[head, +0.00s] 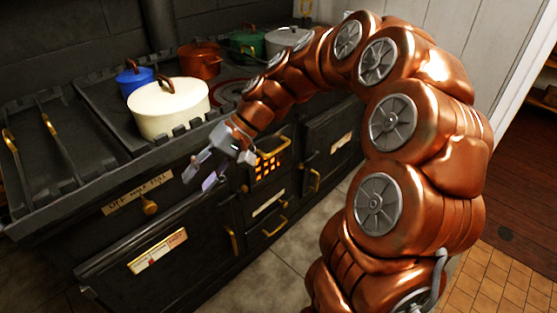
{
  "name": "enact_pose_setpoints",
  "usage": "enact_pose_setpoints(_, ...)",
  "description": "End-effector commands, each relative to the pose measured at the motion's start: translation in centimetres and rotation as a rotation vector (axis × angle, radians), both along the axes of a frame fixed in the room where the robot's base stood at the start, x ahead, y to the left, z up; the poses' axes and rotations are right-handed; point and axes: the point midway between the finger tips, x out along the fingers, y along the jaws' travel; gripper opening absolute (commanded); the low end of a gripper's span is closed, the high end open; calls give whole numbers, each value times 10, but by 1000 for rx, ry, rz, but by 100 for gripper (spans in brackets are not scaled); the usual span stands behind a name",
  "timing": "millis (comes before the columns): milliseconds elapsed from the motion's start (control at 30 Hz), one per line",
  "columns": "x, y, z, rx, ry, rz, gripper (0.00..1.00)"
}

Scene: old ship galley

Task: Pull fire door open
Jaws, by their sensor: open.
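My gripper (200,175) is open and empty, in front of the stove and to the left of the fire door. Its grey fingers point left and down, apart from the door. My wrist partly covers the area just above and left of the grate.
The stove top carries a cream pot (168,108), a blue pot (135,80), a copper pot (199,57) and others behind a raised rail. A large oven door (180,255) is below left, another door (330,140) to the right. Tiled floor (285,280) in front is clear.

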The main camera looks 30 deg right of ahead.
Motion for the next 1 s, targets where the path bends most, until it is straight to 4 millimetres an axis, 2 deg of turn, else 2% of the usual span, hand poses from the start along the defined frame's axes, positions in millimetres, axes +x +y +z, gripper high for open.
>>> enact_pose_setpoints(33,20,-13,-18,46,-10,-42,41)
enact_pose_setpoints(167,64,-49,-36,158,-49,-146,41)
enact_pose_setpoints(267,95,-85,-55,235,-83,-237,41)
enact_pose_setpoints(400,131,-148,-86,325,-136,-377,41)
enact_pose_setpoints(467,143,-178,-103,359,-158,-441,41)
enact_pose_setpoints(500,150,-200,-114,377,-177,-485,41)
enact_pose_setpoints(700,164,-302,-170,441,-252,-687,41)
enact_pose_setpoints(800,163,-339,-190,453,-281,-759,41)
enact_pose_setpoints(900,161,-365,-204,457,-300,-808,41)
enact_pose_setpoints(1000,159,-377,-210,458,-310,-832,41)
